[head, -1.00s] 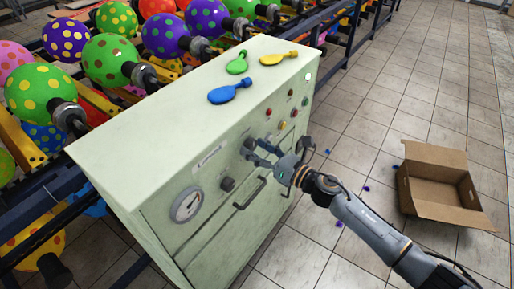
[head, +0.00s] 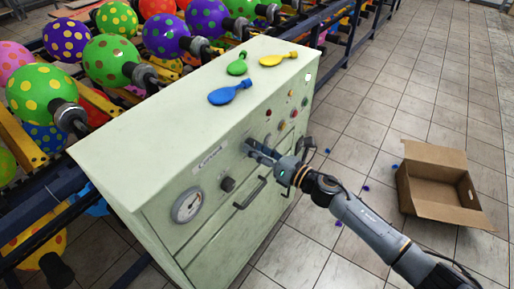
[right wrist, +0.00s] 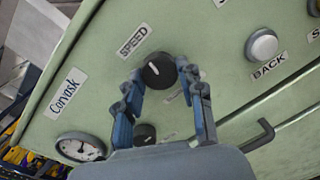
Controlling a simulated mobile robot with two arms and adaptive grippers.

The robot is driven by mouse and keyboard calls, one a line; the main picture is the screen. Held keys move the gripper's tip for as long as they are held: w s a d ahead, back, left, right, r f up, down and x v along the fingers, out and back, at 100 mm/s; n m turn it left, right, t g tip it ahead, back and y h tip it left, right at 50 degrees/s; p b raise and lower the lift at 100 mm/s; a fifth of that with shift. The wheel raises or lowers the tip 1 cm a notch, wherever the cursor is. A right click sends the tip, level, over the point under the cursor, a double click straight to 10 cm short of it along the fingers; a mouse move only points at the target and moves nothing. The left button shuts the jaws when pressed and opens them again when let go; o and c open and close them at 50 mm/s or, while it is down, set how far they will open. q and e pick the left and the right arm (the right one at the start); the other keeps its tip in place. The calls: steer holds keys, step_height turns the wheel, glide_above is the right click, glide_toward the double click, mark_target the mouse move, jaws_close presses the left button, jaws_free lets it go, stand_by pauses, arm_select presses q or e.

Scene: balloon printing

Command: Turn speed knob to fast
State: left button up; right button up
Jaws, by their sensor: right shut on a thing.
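The black speed knob (right wrist: 158,70) sits on the green cabinet front beside the "SPEED" label (right wrist: 132,40) in the right wrist view. A short white mark shows on its face. My right gripper (right wrist: 161,73) has one finger on each side of the knob and is shut on it. In the head view my right gripper (head: 262,152) reaches the cabinet front from the right, and its fingers largely cover the knob. My left gripper is not in view.
The cabinet (head: 150,130) also bears a gauge (head: 187,205), a lower black knob (head: 228,184), handles and coloured buttons. Blue (head: 229,93), green (head: 237,64) and yellow (head: 285,58) balloons lie on top. An open cardboard box (head: 440,180) stands on the floor at right.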

steer(key=m+p, duration=0.2)
steer(key=m, duration=0.2)
steer(key=m+p, duration=0.2)
steer(key=m, duration=0.2)
steer(key=m+g+p, duration=0.1)
steer(key=m, duration=0.3)
steer(key=shift+w+r+p, duration=0.1)
steer(key=shift+r+p, duration=0.15)
steer(key=shift+p, duration=0.15)
steer(key=m+p, duration=0.1)
steer(key=m, duration=0.2)
steer(key=shift+m, duration=0.4)
steer(key=shift+d+m+g+p, duration=0.1)
steer(key=shift+m+g+p, duration=0.25)
steer(key=shift+m, duration=0.85)
steer(key=m+y, duration=0.1)
steer(key=m, duration=0.4)
steer(key=shift+m, duration=0.3)
steer(key=shift+m+p, duration=0.3)
steer(key=o, duration=1.2)
steer(key=shift+f, duration=0.1)
steer(key=shift+c, duration=0.2)
steer(key=shift+d, duration=0.1)
